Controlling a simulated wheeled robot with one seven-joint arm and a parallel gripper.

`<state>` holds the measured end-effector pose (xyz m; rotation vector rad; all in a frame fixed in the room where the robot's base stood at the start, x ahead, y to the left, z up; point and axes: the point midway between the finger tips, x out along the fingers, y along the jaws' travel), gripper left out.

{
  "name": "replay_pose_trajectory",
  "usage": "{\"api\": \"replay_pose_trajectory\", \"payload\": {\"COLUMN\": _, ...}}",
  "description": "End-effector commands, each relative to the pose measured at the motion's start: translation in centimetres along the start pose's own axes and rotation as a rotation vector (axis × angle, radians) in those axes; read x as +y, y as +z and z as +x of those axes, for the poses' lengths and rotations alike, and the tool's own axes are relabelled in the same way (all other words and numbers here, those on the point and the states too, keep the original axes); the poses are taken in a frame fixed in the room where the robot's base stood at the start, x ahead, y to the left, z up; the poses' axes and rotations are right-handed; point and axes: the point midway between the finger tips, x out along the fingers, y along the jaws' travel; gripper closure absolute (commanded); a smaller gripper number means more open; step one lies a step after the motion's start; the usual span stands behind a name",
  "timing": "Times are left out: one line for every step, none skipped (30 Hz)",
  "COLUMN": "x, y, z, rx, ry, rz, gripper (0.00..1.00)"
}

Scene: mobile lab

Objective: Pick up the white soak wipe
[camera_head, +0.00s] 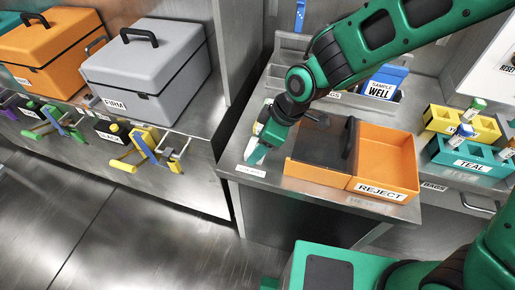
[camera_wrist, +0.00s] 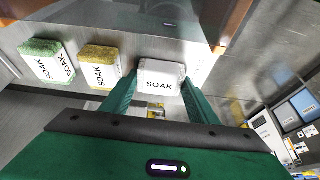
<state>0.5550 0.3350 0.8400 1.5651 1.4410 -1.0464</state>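The white soak wipe (camera_wrist: 161,78), a small pale block marked SOAK, lies between the two green fingertips of my gripper in the wrist view (camera_wrist: 161,88). The fingers stand apart, one at each side of the wipe. I cannot tell whether they touch it. In the head view my gripper (camera_head: 255,153) points down at the left edge of the counter, beside the orange reject bin. The wipe is mostly hidden behind my gripper there.
A yellow wipe (camera_wrist: 99,68) and a green wipe (camera_wrist: 46,62), also marked SOAK, lie left of the white one. The orange reject bin (camera_head: 383,188) with a dark lid stands close to the right. A teal rack (camera_head: 470,163) and a yellow rack (camera_head: 459,124) are farther right.

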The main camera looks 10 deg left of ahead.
Motion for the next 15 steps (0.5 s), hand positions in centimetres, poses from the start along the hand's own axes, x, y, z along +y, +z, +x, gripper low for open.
{"api": "replay_pose_trajectory", "payload": {"x": 0.0, "y": 0.0, "z": 0.0, "rx": 0.0, "ry": 0.0, "rz": 0.0, "gripper": 0.67}}
{"api": "replay_pose_trajectory", "payload": {"x": 0.0, "y": 0.0, "z": 0.0, "rx": 0.0, "ry": 0.0, "rz": 0.0, "gripper": 0.71}}
{"api": "replay_pose_trajectory", "payload": {"x": 0.0, "y": 0.0, "z": 0.0, "rx": 0.0, "ry": 0.0, "rz": 0.0, "gripper": 0.71}}
{"api": "replay_pose_trajectory", "payload": {"x": 0.0, "y": 0.0, "z": 0.0, "rx": 0.0, "ry": 0.0, "rz": 0.0, "gripper": 0.71}}
{"api": "replay_pose_trajectory", "payload": {"x": 0.0, "y": 0.0, "z": 0.0, "rx": 0.0, "ry": 0.0, "rz": 0.0, "gripper": 0.71}}
{"api": "replay_pose_trajectory", "payload": {"x": 0.0, "y": 0.0, "z": 0.0, "rx": 0.0, "ry": 0.0, "rz": 0.0, "gripper": 0.71}}
{"api": "replay_pose_trajectory", "payload": {"x": 0.0, "y": 0.0, "z": 0.0, "rx": 0.0, "ry": 0.0, "rz": 0.0, "gripper": 0.71}}
{"api": "replay_pose_trajectory", "payload": {"x": 0.0, "y": 0.0, "z": -0.1, "rx": 0.0, "ry": 0.0, "rz": 0.0, "gripper": 0.71}}
{"api": "replay_pose_trajectory", "payload": {"x": 0.0, "y": -0.1, "z": -0.1, "rx": 0.001, "ry": 0.0, "rz": 0.0, "gripper": 0.71}}
{"api": "replay_pose_trajectory", "payload": {"x": 0.0, "y": -0.1, "z": -0.2, "rx": 0.001, "ry": 0.0, "rz": 0.0, "gripper": 0.71}}
{"api": "replay_pose_trajectory", "payload": {"x": 0.0, "y": -0.1, "z": -0.3, "rx": 0.001, "ry": 0.0, "rz": 0.0, "gripper": 0.71}}
{"api": "replay_pose_trajectory", "payload": {"x": 0.0, "y": -0.2, "z": -0.6, "rx": 0.001, "ry": 0.001, "rz": 0.0, "gripper": 0.71}}
{"api": "replay_pose_trajectory", "payload": {"x": 0.0, "y": -0.3, "z": -0.7, "rx": 0.002, "ry": 0.001, "rz": 0.0, "gripper": 0.71}}
{"api": "replay_pose_trajectory", "payload": {"x": 0.0, "y": -0.5, "z": -1.0, "rx": 0.002, "ry": 0.001, "rz": 0.0, "gripper": 0.71}}
{"api": "replay_pose_trajectory", "payload": {"x": 0.0, "y": -0.6, "z": -1.4, "rx": 0.003, "ry": 0.002, "rz": 0.0, "gripper": 0.71}}
